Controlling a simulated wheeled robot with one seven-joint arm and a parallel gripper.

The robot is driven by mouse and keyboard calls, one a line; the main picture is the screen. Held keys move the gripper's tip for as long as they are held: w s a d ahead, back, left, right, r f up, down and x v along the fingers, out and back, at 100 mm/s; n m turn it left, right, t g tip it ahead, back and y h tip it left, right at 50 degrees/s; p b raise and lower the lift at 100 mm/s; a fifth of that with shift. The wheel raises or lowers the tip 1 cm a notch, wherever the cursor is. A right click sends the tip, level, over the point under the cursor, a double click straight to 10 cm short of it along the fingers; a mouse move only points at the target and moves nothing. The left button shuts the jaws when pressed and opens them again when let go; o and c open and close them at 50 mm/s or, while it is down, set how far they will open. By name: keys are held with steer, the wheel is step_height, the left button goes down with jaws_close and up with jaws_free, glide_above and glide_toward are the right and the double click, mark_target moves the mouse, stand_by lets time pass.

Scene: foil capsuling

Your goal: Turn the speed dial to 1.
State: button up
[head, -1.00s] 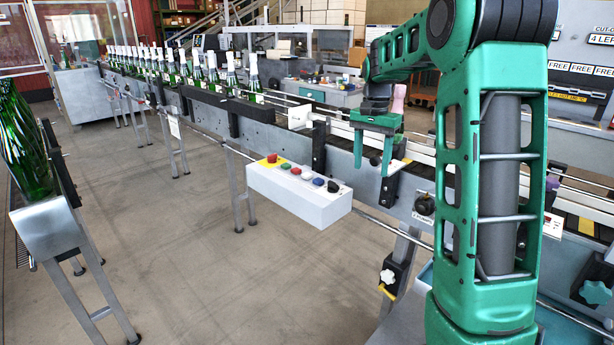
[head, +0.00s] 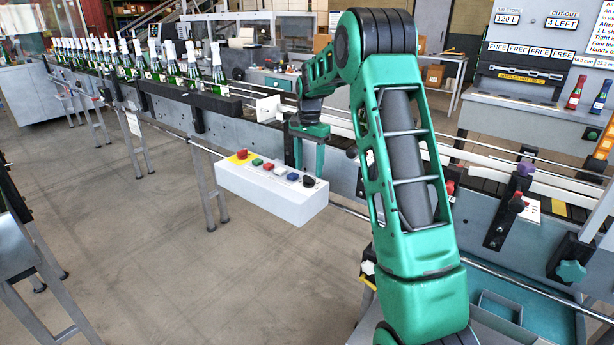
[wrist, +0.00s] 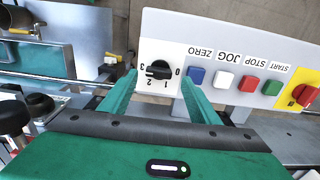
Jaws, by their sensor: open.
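The speed dial is a black knob (wrist: 158,70) on the white control box (wrist: 215,30), with 0, 1, 2 and 3 printed around it. In the wrist view 0 is at its right, 1 and 2 below, and 3 at its left. I cannot tell surely which number it points to. In the head view the dial (head: 308,181) is at the box's right end. My gripper (head: 309,170) is open, its fingers pointing down close to that end. In the wrist view the dial shows between the two fingertips; contact is not clear.
Beside the dial are a blue button (wrist: 196,76), a white one (wrist: 223,81), a red one (wrist: 248,84) and a green one (wrist: 271,87). A red knob on yellow (wrist: 304,94) is at the far end. The conveyor with bottles (head: 218,72) runs behind the box.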

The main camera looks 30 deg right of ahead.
mark_target(309, 177)
steer(key=shift+f, duration=1.8)
steer(key=c, duration=1.1)
steer(key=shift+o, duration=0.2)
steer(key=shift+a, duration=0.15)
